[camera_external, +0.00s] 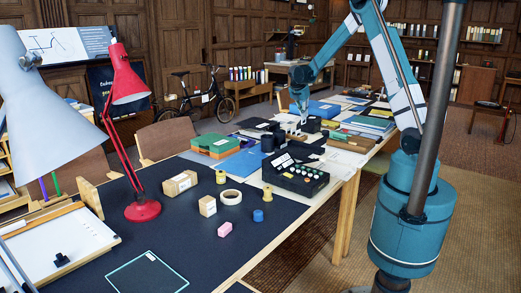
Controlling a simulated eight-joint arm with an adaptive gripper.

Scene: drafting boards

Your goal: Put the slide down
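My gripper (303,118) hangs fingers down over the far part of the long table, above small white and black items. It is small in the picture, and I cannot tell whether its fingers are open or shut. I cannot make out a slide in or near it. A black case (296,178) with rows of small round pale and green pieces stands open at the table's right edge, nearer than my gripper.
A green-topped box (215,144) and blue folders (316,109) lie farther back. The near mat has clear room.

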